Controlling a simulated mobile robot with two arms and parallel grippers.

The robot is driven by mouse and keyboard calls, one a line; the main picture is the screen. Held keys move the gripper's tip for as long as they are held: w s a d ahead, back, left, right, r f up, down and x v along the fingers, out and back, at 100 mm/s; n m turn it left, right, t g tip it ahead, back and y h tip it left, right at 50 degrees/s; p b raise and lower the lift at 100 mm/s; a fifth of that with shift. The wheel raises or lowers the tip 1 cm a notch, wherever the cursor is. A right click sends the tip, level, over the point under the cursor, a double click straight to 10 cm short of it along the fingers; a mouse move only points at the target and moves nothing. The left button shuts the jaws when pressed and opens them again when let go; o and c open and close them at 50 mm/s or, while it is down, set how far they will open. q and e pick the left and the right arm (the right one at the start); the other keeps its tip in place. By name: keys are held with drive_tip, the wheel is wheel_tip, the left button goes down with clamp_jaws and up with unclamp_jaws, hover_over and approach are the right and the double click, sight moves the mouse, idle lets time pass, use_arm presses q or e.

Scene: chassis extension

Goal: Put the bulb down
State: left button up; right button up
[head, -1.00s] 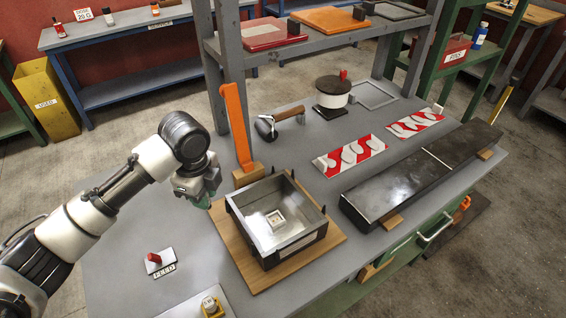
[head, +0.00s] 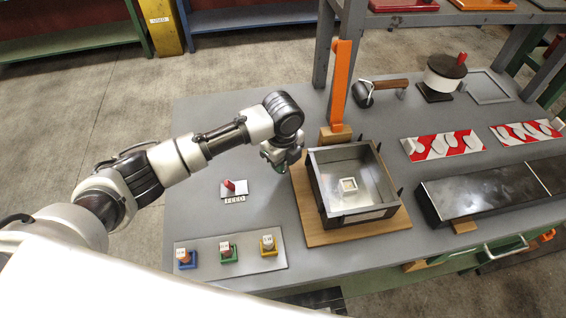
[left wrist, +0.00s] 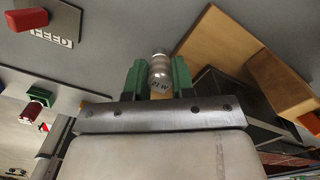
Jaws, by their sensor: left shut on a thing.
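My left gripper (head: 280,162) is over the bench, just left of the open metal box (head: 385,205) on its wooden board. In the left wrist view its green fingers (left wrist: 160,78) are shut on a small silvery bulb (left wrist: 160,70) with printed marking on its side. In the head view the bulb is hidden by the gripper. A grey plate (head: 208,247) at the front left of the bench carries a blue holder (head: 186,265), a green holder (head: 228,259) and a yellow holder (head: 268,251), each with a small piece on top. My right gripper is not in view.
A red-handled FEED switch (head: 229,185) stands left of the gripper. An orange upright (head: 340,85) rises behind the box. A hand tool (head: 385,88), red-and-white boards (head: 443,145) and a long dark slab (head: 490,190) lie to the right. The bench's back left is clear.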

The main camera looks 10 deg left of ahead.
use_arm(q)
drive_tip(key=shift+f, duration=0.9)
drive_tip(key=o, duration=0.9)
drive_tip(key=shift+f, duration=0.15)
wheel_tip(320, 180, up, 12)
drive_tip(key=shift+r+b, duration=0.2)
drive_tip(key=shift+b, duration=0.3)
